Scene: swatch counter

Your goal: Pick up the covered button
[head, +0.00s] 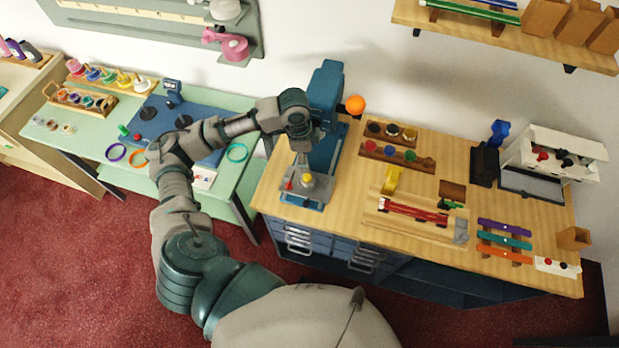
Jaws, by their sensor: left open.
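A small yellow round piece (307,178), which looks like the covered button, sits on the grey base plate (316,200) of a blue press (327,90) at the left end of the wooden counter. My left gripper (303,160) points down in front of the press, just above the yellow piece in the picture. It is open, with nothing seen in it; its fingertips are small, and I cannot tell if they touch the piece. My right gripper is out of view.
A red knob (289,185) is on the press base, left of the piece. An orange ball (355,105) is at the press's right side. Racks of coloured buttons (396,153) and a tray with red rods (415,212) lie further right. A green table (232,185) stands left.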

